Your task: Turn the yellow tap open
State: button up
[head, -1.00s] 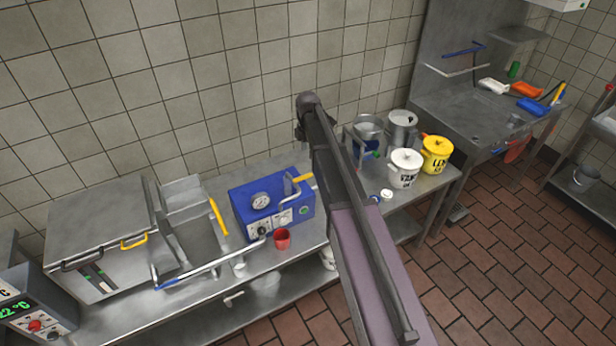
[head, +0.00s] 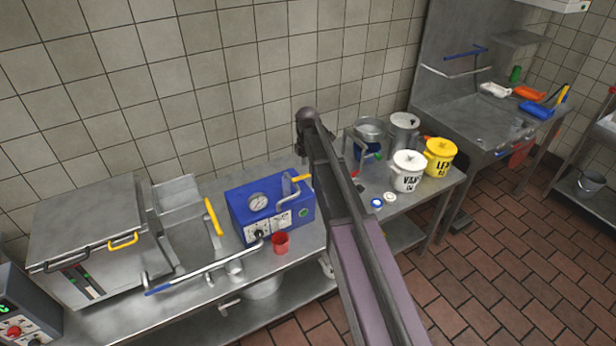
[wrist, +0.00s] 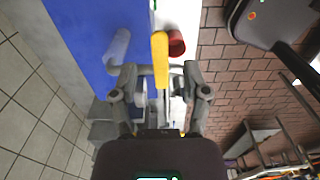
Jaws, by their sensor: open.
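The yellow tap handle (wrist: 160,62) is a long flat lever in the wrist view, lying lengthwise between the tips of my gripper (wrist: 160,76). My gripper is open, with one finger on each side of the lever; I cannot tell whether either touches it. In the head view, a yellow handle (head: 302,178) shows at the right of the blue machine (head: 240,207), partly behind my arm. The machine's blue body also fills the left of the wrist view (wrist: 85,35). My gripper is hidden behind my arm in the head view.
A red cup (head: 280,243) stands at the machine's front, close beyond the lever in the wrist view (wrist: 177,42). A metal pipe (head: 205,271) with a blue end runs left. White (head: 407,176) and yellow (head: 439,160) pots stand right. The tiled wall is close behind.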

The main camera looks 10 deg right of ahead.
jog(key=shift+f+b, duration=1.15)
jog(key=shift+f, duration=0.25)
grip_shut()
